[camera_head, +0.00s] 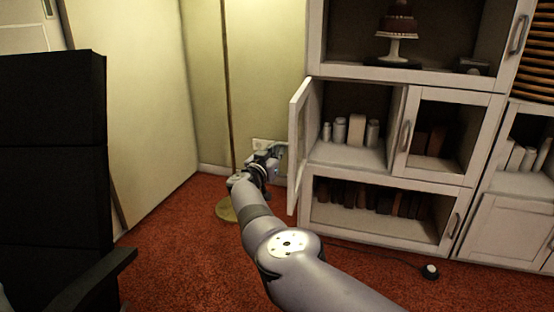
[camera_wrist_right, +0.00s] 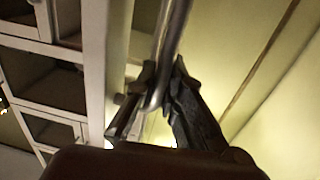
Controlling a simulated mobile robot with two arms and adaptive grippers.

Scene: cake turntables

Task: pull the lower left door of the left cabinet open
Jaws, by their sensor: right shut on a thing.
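The left cabinet's lower left door (camera_head: 298,140) stands wide open, swung out from the cabinet's left edge and seen nearly edge-on in the head view. My right gripper (camera_head: 272,156) is at the door's outer face, on its left side. In the right wrist view the gripper (camera_wrist_right: 158,88) is shut on the door's metal handle (camera_wrist_right: 172,40). In the head view the handle is mostly hidden by the gripper. My left gripper is not in view.
The opened compartment holds white jars (camera_head: 356,130). Books (camera_head: 370,197) stand on the shelf below. A floor lamp (camera_head: 228,210) stands left of my right gripper, near the wall. A black chair (camera_head: 55,150) fills the left side. Red carpet (camera_head: 185,260) is clear in front.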

